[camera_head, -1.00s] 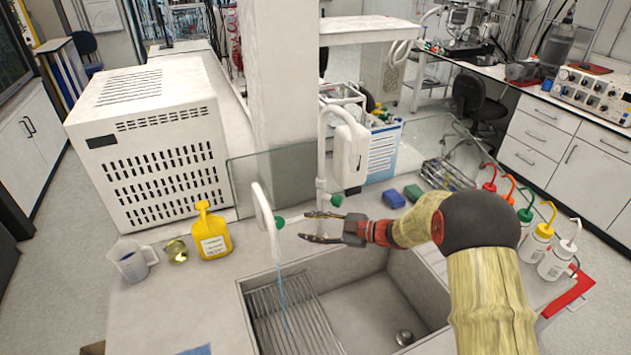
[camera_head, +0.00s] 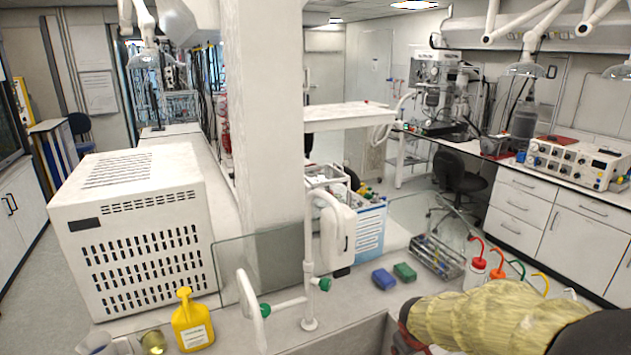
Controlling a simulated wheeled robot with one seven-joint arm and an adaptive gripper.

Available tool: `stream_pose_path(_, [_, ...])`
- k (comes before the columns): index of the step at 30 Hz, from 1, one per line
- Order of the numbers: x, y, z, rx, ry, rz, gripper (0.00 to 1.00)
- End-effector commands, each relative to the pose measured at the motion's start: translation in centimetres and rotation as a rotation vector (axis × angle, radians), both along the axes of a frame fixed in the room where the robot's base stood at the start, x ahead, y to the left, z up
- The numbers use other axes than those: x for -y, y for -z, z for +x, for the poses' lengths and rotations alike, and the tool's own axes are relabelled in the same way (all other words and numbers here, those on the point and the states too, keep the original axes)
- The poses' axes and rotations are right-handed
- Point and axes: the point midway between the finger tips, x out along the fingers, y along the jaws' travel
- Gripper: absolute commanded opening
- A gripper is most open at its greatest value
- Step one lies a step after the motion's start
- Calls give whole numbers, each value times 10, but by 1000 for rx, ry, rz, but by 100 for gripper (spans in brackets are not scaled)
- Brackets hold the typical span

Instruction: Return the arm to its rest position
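My arm (camera_head: 500,318), in a yellowish sleeve with dark joints, reaches in from the lower right corner. It lies over the right side of the sink area. My gripper is out of view below the bottom edge, so its fingers cannot be seen. The white faucet (camera_head: 250,308) with green knobs stands left of the arm, apart from it.
Wash bottles with coloured caps (camera_head: 476,262) stand just behind my arm. A glass panel (camera_head: 275,258), a yellow bottle (camera_head: 192,322) and a white vented box (camera_head: 135,240) are left.

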Motion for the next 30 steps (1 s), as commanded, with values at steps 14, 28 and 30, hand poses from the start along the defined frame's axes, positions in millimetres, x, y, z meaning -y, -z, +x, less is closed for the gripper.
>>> stream_pose_path(14, [-39,-93,-234,-161,358,259,40])
stream_pose_path(28, [-54,-158,-274,90,331,364,40])
stream_pose_path(30, [-54,-159,-274,94,330,364,40])
